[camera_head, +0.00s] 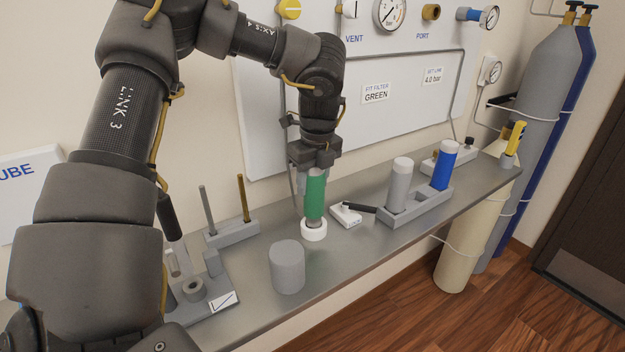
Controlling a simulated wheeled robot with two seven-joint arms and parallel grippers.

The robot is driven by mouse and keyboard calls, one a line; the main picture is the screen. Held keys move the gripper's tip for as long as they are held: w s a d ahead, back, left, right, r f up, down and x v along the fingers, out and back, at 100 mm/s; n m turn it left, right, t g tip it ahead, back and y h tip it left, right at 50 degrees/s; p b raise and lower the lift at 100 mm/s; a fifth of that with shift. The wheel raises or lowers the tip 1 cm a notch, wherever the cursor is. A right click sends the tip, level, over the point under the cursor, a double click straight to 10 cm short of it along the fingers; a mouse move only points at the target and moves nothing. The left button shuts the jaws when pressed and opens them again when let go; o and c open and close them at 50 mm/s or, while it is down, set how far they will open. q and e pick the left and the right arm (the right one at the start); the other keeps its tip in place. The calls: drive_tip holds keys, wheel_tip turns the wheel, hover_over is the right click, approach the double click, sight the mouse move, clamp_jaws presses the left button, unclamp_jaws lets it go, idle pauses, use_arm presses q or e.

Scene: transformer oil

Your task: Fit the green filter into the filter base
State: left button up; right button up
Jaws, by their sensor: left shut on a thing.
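My right gripper is not in view.
A grey cylinder (287,266) stands at the front of the bench (352,262). A rack (417,208) at right holds a grey filter (399,184) and a blue filter (444,165). A small white block with a black handle (346,214) lies close by. A rod stand (231,235) is at left.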

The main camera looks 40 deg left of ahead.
use_arm(q)
drive_tip(key=shift+f+b, duration=1.3)
drive_tip(key=shift+f, duration=0.2)
drive_tip(key=o, duration=1.3)
drive_tip(key=shift+r, duration=0.1)
